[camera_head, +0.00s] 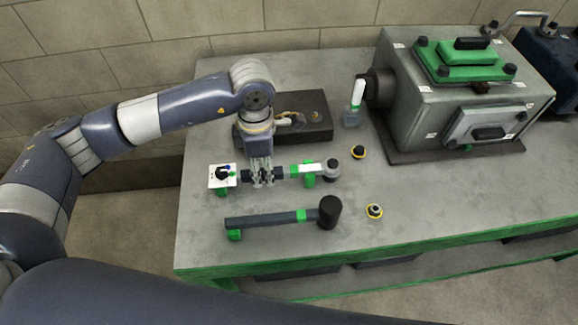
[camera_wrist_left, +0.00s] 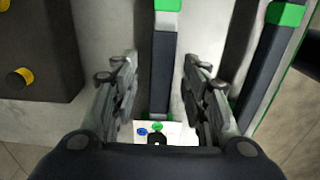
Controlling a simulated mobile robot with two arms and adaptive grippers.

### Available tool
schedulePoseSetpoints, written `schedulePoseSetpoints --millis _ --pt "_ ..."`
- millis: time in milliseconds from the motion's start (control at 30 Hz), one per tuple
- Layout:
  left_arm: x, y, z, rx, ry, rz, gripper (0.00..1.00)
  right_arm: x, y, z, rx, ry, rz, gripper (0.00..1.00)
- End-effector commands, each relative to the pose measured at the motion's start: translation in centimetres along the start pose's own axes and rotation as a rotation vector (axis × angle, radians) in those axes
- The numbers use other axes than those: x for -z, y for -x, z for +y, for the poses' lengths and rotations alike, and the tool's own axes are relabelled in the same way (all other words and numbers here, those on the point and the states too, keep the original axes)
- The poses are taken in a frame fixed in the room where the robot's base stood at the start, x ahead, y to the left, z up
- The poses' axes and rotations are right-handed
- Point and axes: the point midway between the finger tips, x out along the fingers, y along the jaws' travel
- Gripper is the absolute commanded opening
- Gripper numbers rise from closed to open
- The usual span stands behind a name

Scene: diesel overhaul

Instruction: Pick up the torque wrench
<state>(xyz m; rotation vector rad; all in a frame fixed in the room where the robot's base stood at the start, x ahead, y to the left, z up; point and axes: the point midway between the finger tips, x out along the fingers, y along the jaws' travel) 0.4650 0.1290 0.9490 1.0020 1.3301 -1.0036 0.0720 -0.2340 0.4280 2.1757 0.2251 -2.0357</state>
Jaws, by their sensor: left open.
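The torque wrench (camera_head: 307,169), a dark bar with a white and green section and a round grey head, lies on green supports on the table. My left gripper (camera_head: 263,182) points down over its dark handle. In the left wrist view the handle (camera_wrist_left: 164,75) runs between the two open fingers of the gripper (camera_wrist_left: 157,90), with a visible gap on each side. The gripper hides part of the handle in the head view. My right gripper is not in view.
A longer dark bar with a black head (camera_head: 329,212) lies parallel, nearer the table's front edge. A dark block (camera_head: 312,132) lies behind the wrench. A white card (camera_head: 222,184) is at the handle's left end. A grey machine (camera_head: 420,115) stands at the right.

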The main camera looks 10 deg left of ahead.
Motion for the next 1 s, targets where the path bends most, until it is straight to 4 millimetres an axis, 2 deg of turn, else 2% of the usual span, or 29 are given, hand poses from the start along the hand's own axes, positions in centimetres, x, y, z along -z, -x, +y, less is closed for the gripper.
schedulePoseSetpoints --millis 33,200,467,667,1000 --pt "0.2 -0.4 -0.2 0.004 0.001 0.002 0.42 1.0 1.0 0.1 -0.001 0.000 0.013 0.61" --pt "0.1 -2.5 -0.1 0.001 0.001 0.000 0.42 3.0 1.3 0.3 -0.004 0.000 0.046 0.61" --pt "0.1 -2.9 -0.1 -0.001 0.000 -0.001 0.42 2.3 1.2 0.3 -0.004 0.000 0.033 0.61" --pt "0.1 -2.9 -0.1 -0.001 0.001 -0.001 0.00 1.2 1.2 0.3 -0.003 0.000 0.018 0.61" --pt "0.0 -2.6 0.0 -0.003 0.000 -0.004 0.00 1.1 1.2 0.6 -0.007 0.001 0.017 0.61"
